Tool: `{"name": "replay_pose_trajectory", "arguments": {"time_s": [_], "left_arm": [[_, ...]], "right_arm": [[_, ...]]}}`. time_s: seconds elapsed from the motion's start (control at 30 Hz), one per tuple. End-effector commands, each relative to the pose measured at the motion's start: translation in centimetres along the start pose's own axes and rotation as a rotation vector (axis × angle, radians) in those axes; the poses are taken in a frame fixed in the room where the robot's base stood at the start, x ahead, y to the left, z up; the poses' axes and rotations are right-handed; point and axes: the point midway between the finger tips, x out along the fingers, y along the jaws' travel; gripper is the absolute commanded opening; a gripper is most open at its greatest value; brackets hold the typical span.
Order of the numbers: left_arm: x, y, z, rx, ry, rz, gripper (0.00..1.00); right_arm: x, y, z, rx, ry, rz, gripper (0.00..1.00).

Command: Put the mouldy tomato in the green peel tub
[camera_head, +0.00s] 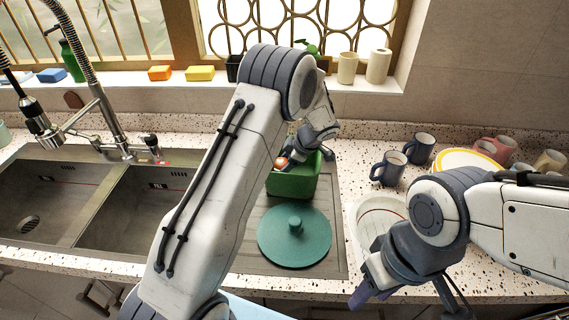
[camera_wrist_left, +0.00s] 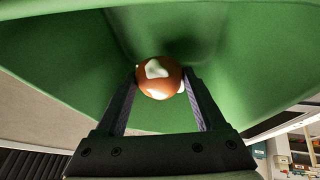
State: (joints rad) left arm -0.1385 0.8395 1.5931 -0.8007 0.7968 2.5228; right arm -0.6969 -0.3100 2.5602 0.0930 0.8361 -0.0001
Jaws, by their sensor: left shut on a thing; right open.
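The mouldy tomato (camera_wrist_left: 159,79) is orange-red with pale patches. My left gripper (camera_wrist_left: 161,88) is shut on it, with one finger on each side. In the wrist view the tub's green inner walls surround the tomato. The green peel tub (camera_head: 294,184) stands on the drainboard in the head view, and my left gripper (camera_head: 293,160) reaches in at its top. A little of the tomato (camera_head: 281,163) shows at the tub's rim. I cannot tell whether it touches the tub's floor. My right gripper (camera_head: 376,296) is open and empty near the counter's front edge.
A teal lid (camera_head: 294,238) lies on the drainboard (camera_head: 245,262) in front of the tub. A pale plate (camera_head: 377,217) lies to its right, partly behind my right arm. Dark mugs (camera_head: 389,168) and pink mugs stand at the right. The double sink (camera_head: 120,205) is at the left.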

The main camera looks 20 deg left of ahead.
Motion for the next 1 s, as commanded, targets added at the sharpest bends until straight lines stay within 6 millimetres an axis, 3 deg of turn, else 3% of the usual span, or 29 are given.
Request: {"name": "replay_pose_trajectory", "arguments": {"time_s": [0.33, 0.37, 0.43, 1.0], "left_arm": [[-0.03, 0.03, -0.03, 0.001, 0.0, 0.0, 0.12], [-0.03, 0.03, -0.03, 0.001, 0.0, 0.0, 0.75], [-0.03, 0.03, -0.03, 0.001, 0.0, 0.0, 1.0], [0.0, 0.0, 0.0, 0.001, 0.0, 0.0, 1.0]], "right_arm": [[0.3, 0.02, 0.01, 0.0, 0.0, 0.0, 0.5], [0.3, 0.02, 0.01, 0.0, 0.0, 0.0, 0.5], [0.29, 0.02, 0.0, 0.0, 0.0, 0.0, 0.5], [0.3, 0.02, 0.01, 0.0, 0.0, 0.0, 0.5]]}}
